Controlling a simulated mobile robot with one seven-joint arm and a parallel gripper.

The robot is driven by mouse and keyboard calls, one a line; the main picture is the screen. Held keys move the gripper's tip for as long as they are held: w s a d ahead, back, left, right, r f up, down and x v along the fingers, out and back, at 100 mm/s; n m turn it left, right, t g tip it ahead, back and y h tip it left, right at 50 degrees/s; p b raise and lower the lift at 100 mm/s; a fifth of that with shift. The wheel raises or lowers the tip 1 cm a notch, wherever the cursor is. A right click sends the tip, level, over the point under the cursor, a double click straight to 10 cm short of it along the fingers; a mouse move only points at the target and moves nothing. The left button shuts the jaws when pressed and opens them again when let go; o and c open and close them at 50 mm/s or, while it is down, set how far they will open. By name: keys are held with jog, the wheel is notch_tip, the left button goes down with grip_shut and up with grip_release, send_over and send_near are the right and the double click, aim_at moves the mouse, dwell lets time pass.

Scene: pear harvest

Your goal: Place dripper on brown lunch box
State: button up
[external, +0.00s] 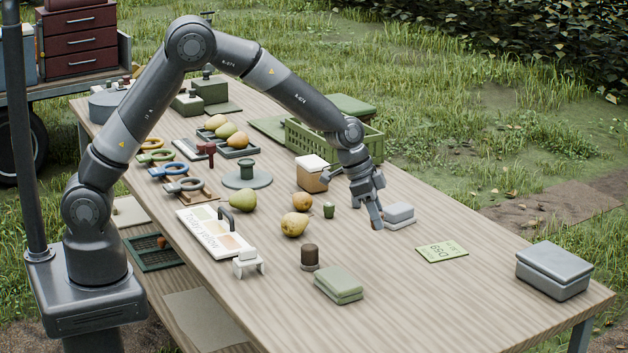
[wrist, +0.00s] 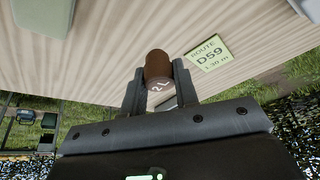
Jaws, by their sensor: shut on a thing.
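The dripper (wrist: 158,66) is a small brown cylinder with white "2L"-like marks. In the wrist view it sits between my two fingertips. My gripper (external: 374,219) is shut on it and points down over the middle of the table; the dripper is hard to make out there. A tan-brown box with a pale lid (external: 311,177), the only brown box in view and apparently the lunch box, stands to the left of my gripper and farther back. My gripper is apart from it. My gripper also shows in the wrist view (wrist: 157,80).
A light grey box (external: 399,215) is close beside my gripper. Pears (external: 294,224), a small green cup (external: 329,210) and a green crate (external: 350,142) surround the brown box. A dark brown cylinder (external: 310,256), green box (external: 338,287), D59 card (external: 441,251) and grey box (external: 553,272) are nearer the front.

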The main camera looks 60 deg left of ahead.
jog(key=shift+s+d+r, duration=0.3)
jog(key=shift+s+d, duration=0.05)
jog(key=shift+d, duration=0.05)
jog(key=w+a+r+n+y, duration=0.2)
jog(key=w+a+r+n, duration=0.15)
jog(key=a, duration=0.95)
jog(key=w+a+r+n+y, duration=0.1)
jog(key=w+a+r+n, duration=0.3)
jog(key=a, duration=0.9)
jog(key=w+a+r+n+y, duration=0.15)
jog(key=a+n, duration=0.35)
jog(key=a, duration=0.8)
send_over(316, 159)
jog(key=s, duration=0.2)
jog(key=shift+t, duration=0.3)
jog(key=f, duration=0.4)
jog(key=d+f, duration=0.1)
jog(key=f, duration=0.2)
jog(key=shift+w, duration=0.2)
jog(key=shift+a+f, duration=0.1)
jog(key=shift+a, duration=0.05)
jog(key=shift+f, duration=1.95)
jog(key=shift+f, duration=0.15)
jog(key=o, duration=0.9)
jog(key=shift+o, duration=0.2)
